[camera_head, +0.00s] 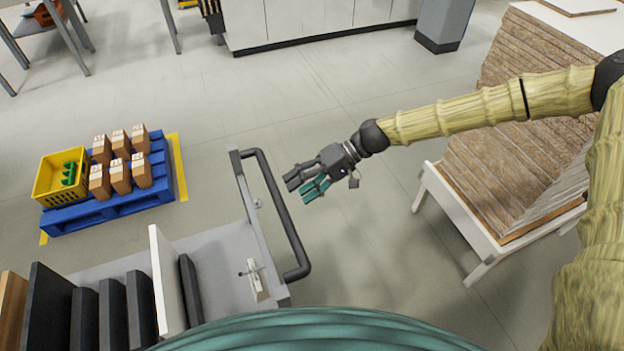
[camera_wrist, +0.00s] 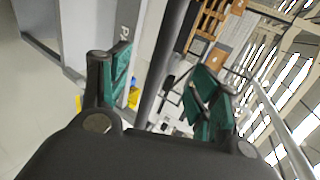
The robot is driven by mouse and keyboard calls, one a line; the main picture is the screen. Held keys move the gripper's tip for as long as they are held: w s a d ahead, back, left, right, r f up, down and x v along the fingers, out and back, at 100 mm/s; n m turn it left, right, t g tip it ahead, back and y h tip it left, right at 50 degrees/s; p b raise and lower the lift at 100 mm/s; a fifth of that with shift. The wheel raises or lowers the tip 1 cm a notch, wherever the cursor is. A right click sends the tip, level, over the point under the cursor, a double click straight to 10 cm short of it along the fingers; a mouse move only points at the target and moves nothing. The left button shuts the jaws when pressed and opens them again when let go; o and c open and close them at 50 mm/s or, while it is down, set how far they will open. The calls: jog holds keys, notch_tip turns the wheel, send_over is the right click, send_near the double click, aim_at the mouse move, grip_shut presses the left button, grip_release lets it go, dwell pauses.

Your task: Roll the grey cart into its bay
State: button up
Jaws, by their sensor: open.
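The grey cart (camera_head: 213,261) stands at the lower left in the head view, with a flat grey deck and a dark tubular handle (camera_head: 276,208) at its right end. Upright dark, white and wood-toned panels stand on the deck. My gripper (camera_head: 298,184) is open and empty, just right of the handle, its fingers pointing left toward it. In the wrist view a dark bar (camera_wrist: 168,62), likely the handle, crosses between the teal-padded fingers; I cannot tell how far beyond them it is. I cannot make out which floor area is the bay.
A blue pallet (camera_head: 107,207) with several cartons and a yellow crate (camera_head: 61,176) stands beyond the cart, beside yellow floor lines (camera_head: 177,166). A white table (camera_head: 468,227) stacked with boards stands at the right. Grey cabinets line the back. Open floor lies between.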

aim_at(277, 203)
jog(key=b+x, duration=0.2)
jog(key=x, duration=0.4)
jog(key=shift+b+x, duration=0.5)
jog(key=shift+x, duration=0.35)
